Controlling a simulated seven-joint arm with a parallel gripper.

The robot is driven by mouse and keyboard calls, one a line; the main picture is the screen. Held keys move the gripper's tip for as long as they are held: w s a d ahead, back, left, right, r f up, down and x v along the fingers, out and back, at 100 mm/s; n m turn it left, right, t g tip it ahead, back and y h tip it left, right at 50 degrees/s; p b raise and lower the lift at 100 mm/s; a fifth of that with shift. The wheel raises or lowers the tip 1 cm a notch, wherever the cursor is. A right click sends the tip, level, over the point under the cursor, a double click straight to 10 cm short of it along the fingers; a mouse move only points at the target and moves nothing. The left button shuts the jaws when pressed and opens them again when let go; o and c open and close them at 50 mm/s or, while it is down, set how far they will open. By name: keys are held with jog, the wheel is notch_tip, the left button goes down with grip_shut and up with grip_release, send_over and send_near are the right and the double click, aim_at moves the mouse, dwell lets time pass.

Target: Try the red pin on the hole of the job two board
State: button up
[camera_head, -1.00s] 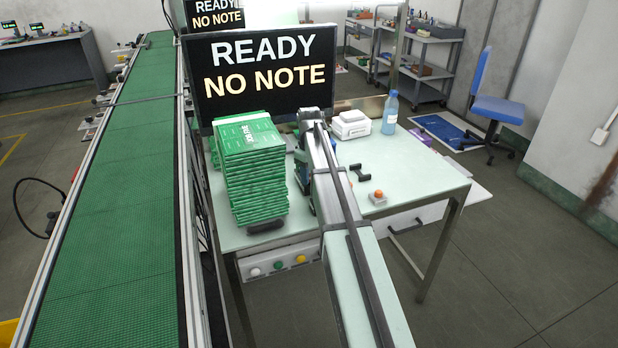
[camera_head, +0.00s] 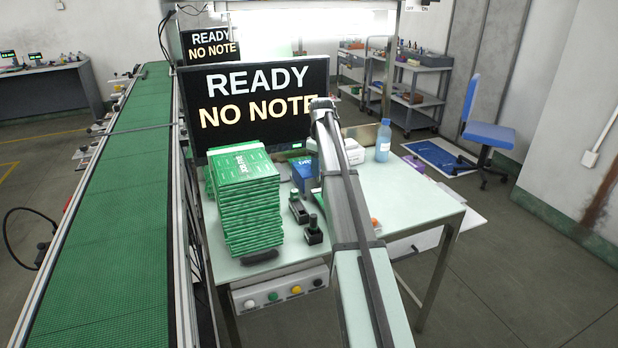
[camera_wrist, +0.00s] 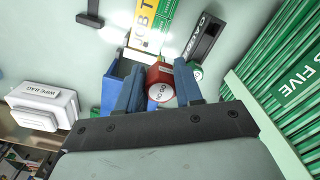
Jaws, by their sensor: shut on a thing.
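In the wrist view, my gripper (camera_wrist: 160,68) is shut on the red pin (camera_wrist: 158,75), a short red cylinder with a pale, lettered end face between the two blue fingers. Beyond it, at the top edge, is a yellow and white board (camera_wrist: 150,25) whose lettering reads "JOB T"; the rest is cut off by the frame. The pin looks apart from this board, though the gap is hard to judge. The board's hole cannot be made out. In the head view, my arm hides the gripper and pin.
A blue box (camera_wrist: 112,85) stands close beside the left finger. A black lettered holder (camera_wrist: 205,38) lies beyond the right finger. The tall stack of green boards (camera_head: 247,205) stands left of my arm. A white box (camera_head: 353,152) and blue bottle (camera_head: 384,140) stand behind.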

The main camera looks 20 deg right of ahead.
jog(key=shift+w+d+f, duration=0.2)
jog(key=shift+d+f, duration=0.2)
jog(key=shift+f, duration=0.6)
jog(key=shift+w+d+f, duration=0.25)
jog(key=shift+d+f, duration=0.2)
jog(key=shift+f, duration=0.5)
jog(key=shift+w+d+f, duration=0.2)
jog(key=shift+d+f, duration=0.2)
jog(key=shift+f, duration=0.6)
jog(key=shift+f, duration=0.6)
dwell(0.4)
jog(key=shift+r, duration=0.1)
notch_tip(320, 180, up, 7)
dwell(1.0)
dwell(0.4)
